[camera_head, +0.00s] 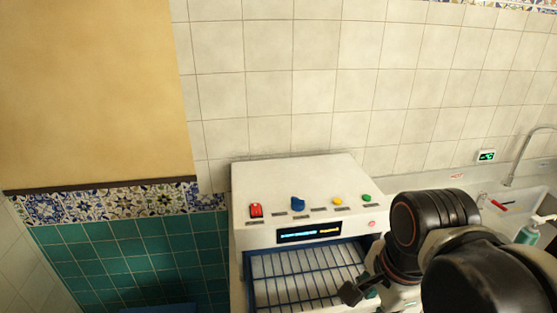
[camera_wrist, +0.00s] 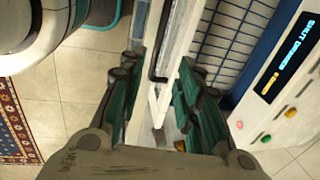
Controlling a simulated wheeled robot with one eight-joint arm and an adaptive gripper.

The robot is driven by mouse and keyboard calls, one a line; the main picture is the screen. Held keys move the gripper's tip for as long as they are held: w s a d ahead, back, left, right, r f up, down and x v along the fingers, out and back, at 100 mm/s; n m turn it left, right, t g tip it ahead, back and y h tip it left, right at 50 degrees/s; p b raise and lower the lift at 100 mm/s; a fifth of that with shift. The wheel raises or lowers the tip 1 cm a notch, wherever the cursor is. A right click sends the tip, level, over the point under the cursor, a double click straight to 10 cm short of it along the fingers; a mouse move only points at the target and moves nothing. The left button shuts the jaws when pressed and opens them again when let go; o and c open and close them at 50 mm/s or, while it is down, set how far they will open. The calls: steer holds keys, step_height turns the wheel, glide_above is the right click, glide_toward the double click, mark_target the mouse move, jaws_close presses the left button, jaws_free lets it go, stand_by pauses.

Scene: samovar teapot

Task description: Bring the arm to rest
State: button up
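My arm comes in at the lower right of the head view, and my gripper (camera_head: 361,292) is at the front right of a white machine (camera_head: 290,180). In the wrist view my gripper (camera_wrist: 160,78) has its two teal-padded fingers spread apart. A white edge of the machine and a dark strip show between the fingers; I cannot tell whether they touch it. Nothing is visibly held. The machine's drawer or open bay, with a blue wire rack (camera_head: 300,280), is below its display. My arm hides its right side.
The machine has a lit display (camera_head: 309,232), a red switch (camera_head: 256,210) and coloured knobs. A counter with a sink and tap (camera_head: 520,155) is at right. A green bottle (camera_head: 527,235) stands there. A patterned rug (camera_wrist: 15,120) lies on the tiled floor.

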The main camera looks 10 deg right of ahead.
steer(key=w+a+n+t+b, duration=0.1)
steer(key=w+n+t, duration=0.4)
steer(key=n, duration=1.2)
steer(key=shift+w+a+r+n, duration=0.35)
steer(key=shift+w+r+n, duration=0.05)
steer(key=shift+w, duration=0.7)
steer(key=shift+d, duration=0.15)
